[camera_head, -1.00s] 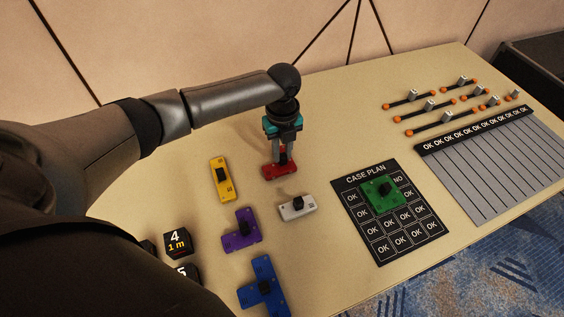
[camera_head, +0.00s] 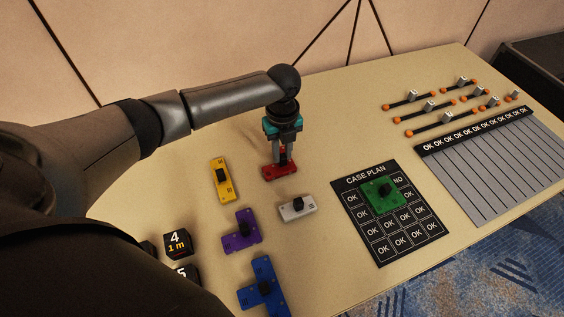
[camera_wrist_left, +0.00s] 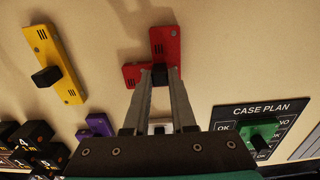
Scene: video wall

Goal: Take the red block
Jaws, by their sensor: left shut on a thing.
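The red block (camera_head: 281,171) is on the tan table, below my left gripper. It has a dark knob on top. My left gripper (camera_head: 281,158) points down over it with its fingers shut on the block's knob. In the left wrist view the red block (camera_wrist_left: 166,48) shows at the fingertips, and the left gripper (camera_wrist_left: 160,76) has one finger on each side of the dark knob. The block looks to be at table height; I cannot tell whether it touches the table. My right gripper is not in view.
A yellow block (camera_head: 222,180), a white block (camera_head: 297,208), a purple block (camera_head: 240,231) and a blue block (camera_head: 263,287) lie nearby. A green block (camera_head: 381,194) is on the CASE PLAN board (camera_head: 389,239). Black cubes (camera_head: 177,242) sit at lower left. Bars with orange ends (camera_head: 431,118) lie at the back right.

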